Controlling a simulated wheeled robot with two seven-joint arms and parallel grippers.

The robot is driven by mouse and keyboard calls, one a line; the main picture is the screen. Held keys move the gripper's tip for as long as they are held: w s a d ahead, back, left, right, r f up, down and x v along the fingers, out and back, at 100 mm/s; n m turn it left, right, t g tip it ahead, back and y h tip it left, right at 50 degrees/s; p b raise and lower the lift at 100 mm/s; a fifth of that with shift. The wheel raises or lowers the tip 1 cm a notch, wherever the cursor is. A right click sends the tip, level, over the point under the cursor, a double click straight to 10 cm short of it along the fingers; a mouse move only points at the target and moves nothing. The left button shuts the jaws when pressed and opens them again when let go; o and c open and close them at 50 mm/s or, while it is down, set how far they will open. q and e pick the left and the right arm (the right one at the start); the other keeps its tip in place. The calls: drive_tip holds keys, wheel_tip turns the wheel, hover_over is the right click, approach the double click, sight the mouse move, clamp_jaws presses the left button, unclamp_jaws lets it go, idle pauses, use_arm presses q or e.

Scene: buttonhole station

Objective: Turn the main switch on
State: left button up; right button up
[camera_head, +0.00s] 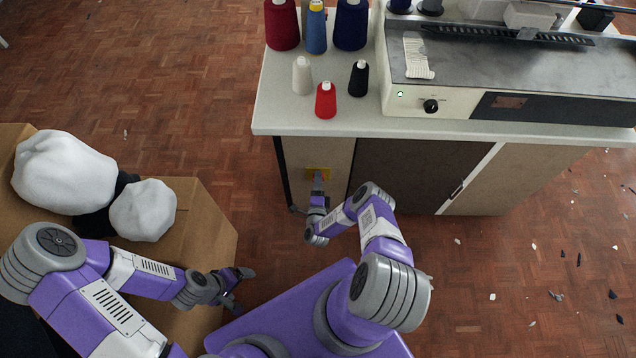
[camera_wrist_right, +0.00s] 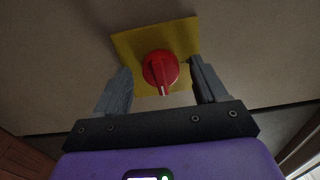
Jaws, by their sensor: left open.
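The main switch is a red rotary knob (camera_wrist_right: 160,70) on a yellow plate (camera_wrist_right: 128,50), fixed to the front panel of the cabinet. The knob's pointer with a pale mark points down towards the gripper. Contact between fingers and knob cannot be made out. My left gripper (camera_head: 244,289) is open and empty above the floor beside the cardboard box.
The cabinet's worktop (camera_head: 285,110) holds several thread cones and a buttonhole machine (camera_head: 455,100) with a black knob and a small lit green lamp. A cardboard box (camera_head: 200,215) with white bundles stands at the left. Scraps lie on the floor at the right.

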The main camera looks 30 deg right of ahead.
use_arm(q)
wheel_tip(320, 180, up, 2)
drive_tip(key=shift+r+p, duration=0.15)
drive_tip(key=shift+p, duration=1.05)
use_arm(e)
drive_tip(key=v, duration=0.7)
drive_tip(key=shift+s+a, duration=0.15)
drive_tip(key=shift+s, duration=0.05)
drive_tip(key=w+a+r+n+g+y+p, duration=0.4)
drive_tip(key=a+r+n+y, duration=0.3)
drive_tip(key=a+n+y, duration=0.3)
use_arm(q)
wheel_tip(320, 180, up, 7)
drive_tip(key=p, duration=0.3)
use_arm(e)
drive_tip(key=s+a+r+n+g+y, duration=0.1)
drive_tip(key=s+a+r+n+g, duration=0.2)
drive_tip(key=s, duration=0.7)
drive_tip(key=s+a+r+n+g+y, duration=0.2)
drive_tip(key=s+a+r+n+g, duration=0.1)
drive_tip(key=s+r+n+g, duration=0.4)
wheel_tip(320, 180, up, 5)
drive_tip(key=s+n, duration=0.1)
drive_tip(key=s, duration=0.2)
drive_tip(key=shift+f+n+g, duration=0.2)
drive_tip(key=shift+n+g, duration=0.2)
use_arm(q)
drive_tip(key=shift+c, duration=0.4)
use_arm(e)
drive_tip(key=shift+c, duration=0.4)
